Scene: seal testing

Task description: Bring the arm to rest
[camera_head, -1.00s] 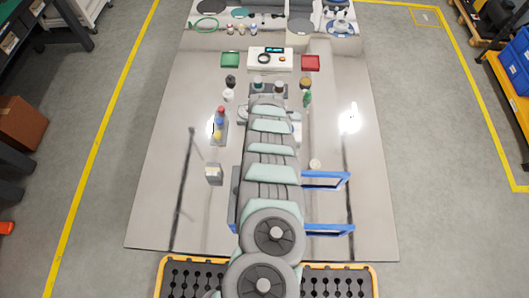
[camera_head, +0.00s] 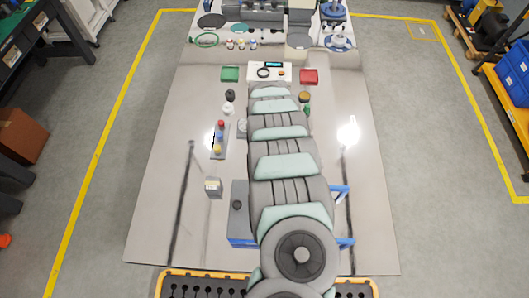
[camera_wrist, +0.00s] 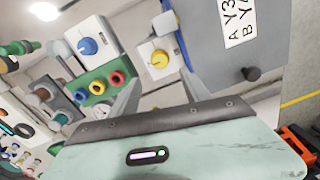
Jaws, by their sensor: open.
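My arm (camera_head: 285,165) stretches up the middle of the grey table (camera_head: 160,215) in the camera_head view and hides part of it. My gripper is hidden under the arm there. In the wrist view my gripper (camera_wrist: 160,80) shows two grey fingers standing well apart, with nothing held between them. The wrist view is strongly tilted. Beyond the fingers are a white box with a yellow knob (camera_wrist: 160,60), a white box with a blue knob (camera_wrist: 90,45) and a green holder (camera_wrist: 115,68) with coloured round pieces.
A grey-blue box (camera_head: 240,215) stands left of my arm, and blue handles (camera_head: 340,192) show at its right. A green tray (camera_head: 230,74), a red tray (camera_head: 309,76) and a white instrument (camera_head: 284,72) are at the back. The table's right side is largely clear.

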